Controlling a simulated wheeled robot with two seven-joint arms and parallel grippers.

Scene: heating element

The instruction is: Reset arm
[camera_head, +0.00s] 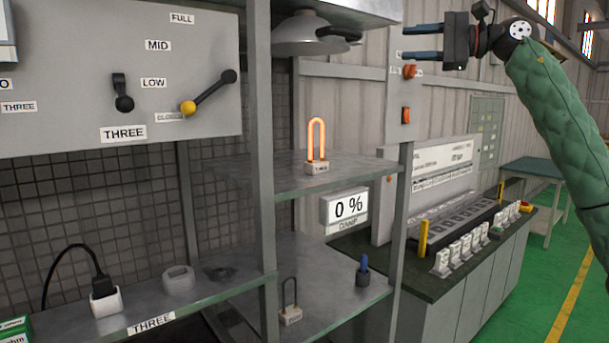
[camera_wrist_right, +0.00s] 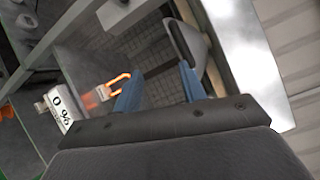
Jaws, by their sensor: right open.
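My right gripper (camera_head: 424,57) is at the upper right of the head view, raised in front of the shelf posts. Its two fingers point left and stand apart, with nothing between them. In the right wrist view the open fingers (camera_wrist_right: 157,88) show too. A glowing orange heating element (camera_head: 316,140) stands upright on the middle shelf (camera_head: 352,170), apart from the gripper; it also shows in the right wrist view (camera_wrist_right: 118,84), left of the fingers. A second, unlit element (camera_head: 290,305) stands on the lower shelf. My left gripper is out of view.
A grey panel with a black lever (camera_head: 123,95) and a yellow-knobbed lever (camera_head: 205,93) is at left. A display (camera_head: 346,206) reads 0 %. A lamp (camera_head: 305,40) hangs under the top shelf. A workbench (camera_head: 450,235) with several white parts stands at right, beside open green floor.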

